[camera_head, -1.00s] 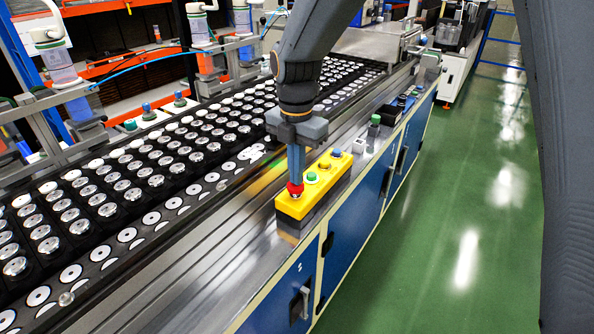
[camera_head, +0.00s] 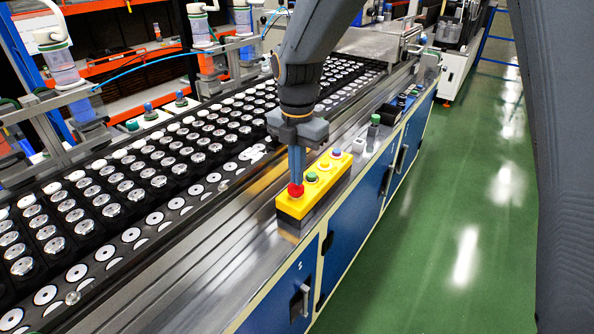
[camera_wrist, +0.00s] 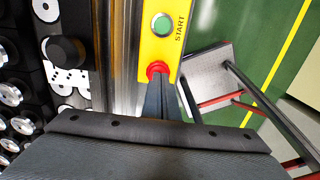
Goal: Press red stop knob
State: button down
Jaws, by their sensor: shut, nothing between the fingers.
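The red stop knob (camera_head: 296,190) is at the near end of a yellow control box (camera_head: 291,206) on the bench edge. My gripper (camera_head: 296,182) is shut and empty. It points down at the knob, with its fingertips at the knob's top; they look to be touching it, but I cannot tell how far it is pushed in. In the wrist view the red knob (camera_wrist: 157,68) shows just beyond my fingertips (camera_wrist: 160,84), partly hidden by them. The green button (camera_wrist: 162,25) marked START is beside it on the yellow box.
A conveyor (camera_head: 120,230) with trays of speaker parts runs along the left. Yellow and blue buttons (camera_head: 337,153) sit farther along the box. A small green-topped post (camera_head: 374,128) stands beyond it.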

notch_tip(320, 180, up, 13)
jog(key=b, duration=0.1)
jog(key=shift+b, duration=0.35)
jog(key=shift+f, duration=0.1)
jog(key=s+d+f+m, duration=0.4)
jog(key=d+m, duration=0.4)
jog(key=m, duration=0.2)
jog(key=s+d+f+m, duration=0.5)
jog(key=d+m, duration=0.3)
jog(key=m, duration=0.2)
jog(key=s+d+f+m+t, duration=0.1)
jog(key=s+d+f+m, duration=0.3)
jog(key=d+f+m, duration=0.2)
jog(key=d+m, duration=0.2)
jog(key=m, duration=0.1)
jog(key=shift+s+d+f+m, duration=0.15)
jog(key=shift+s+f+m, duration=0.05)
jog(key=shift+s+m, duration=0.2)
jog(key=shift+d, duration=0.1)
